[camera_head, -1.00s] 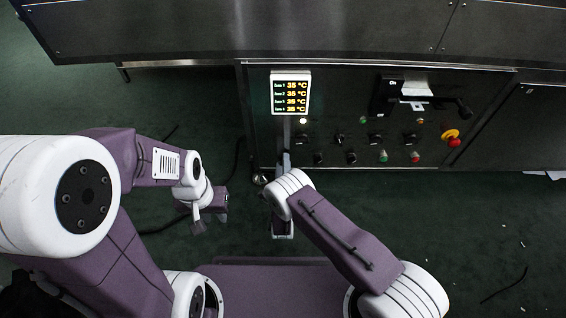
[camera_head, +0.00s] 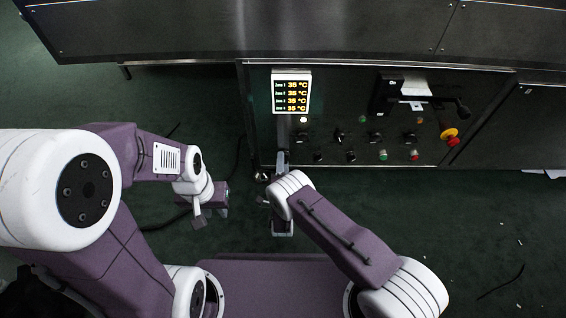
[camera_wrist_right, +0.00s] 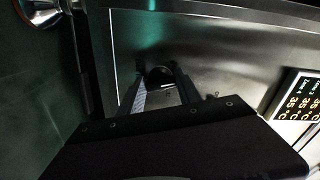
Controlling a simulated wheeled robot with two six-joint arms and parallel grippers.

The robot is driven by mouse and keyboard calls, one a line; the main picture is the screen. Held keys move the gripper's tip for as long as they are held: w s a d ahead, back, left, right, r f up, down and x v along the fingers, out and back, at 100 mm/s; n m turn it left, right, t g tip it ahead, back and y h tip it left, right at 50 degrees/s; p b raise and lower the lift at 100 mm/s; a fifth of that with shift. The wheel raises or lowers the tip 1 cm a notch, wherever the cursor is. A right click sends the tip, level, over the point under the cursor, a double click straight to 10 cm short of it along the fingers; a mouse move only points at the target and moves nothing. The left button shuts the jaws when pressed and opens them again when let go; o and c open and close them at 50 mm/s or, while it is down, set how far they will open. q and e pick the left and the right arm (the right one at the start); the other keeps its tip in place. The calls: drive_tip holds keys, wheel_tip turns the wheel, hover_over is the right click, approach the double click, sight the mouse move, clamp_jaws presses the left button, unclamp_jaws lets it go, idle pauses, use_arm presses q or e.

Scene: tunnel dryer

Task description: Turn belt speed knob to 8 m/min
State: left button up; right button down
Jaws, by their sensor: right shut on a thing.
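My right gripper (camera_wrist_right: 159,88) has its two fingers on either side of a dark round knob (camera_wrist_right: 158,72) on the metal panel, and is shut on it. The knob's scale and pointer cannot be read. In the head view the right gripper (camera_head: 282,158) is at the panel's lower left, below the display, and its wrist hides the contact. My left gripper (camera_head: 211,208) hangs over the green floor, left of the panel and away from it. Its jaw gap is too small to judge.
The control panel (camera_head: 350,102) carries a lit temperature display (camera_head: 291,93), several black knobs and coloured buttons, a black handle (camera_head: 448,104) and a red and yellow emergency stop (camera_head: 451,137). A metal housing (camera_head: 300,32) overhangs above. The floor between my arms is mostly clear.

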drive_tip(key=shift+n, duration=0.3)
drive_tip(key=c, duration=0.8)
unclamp_jaws()
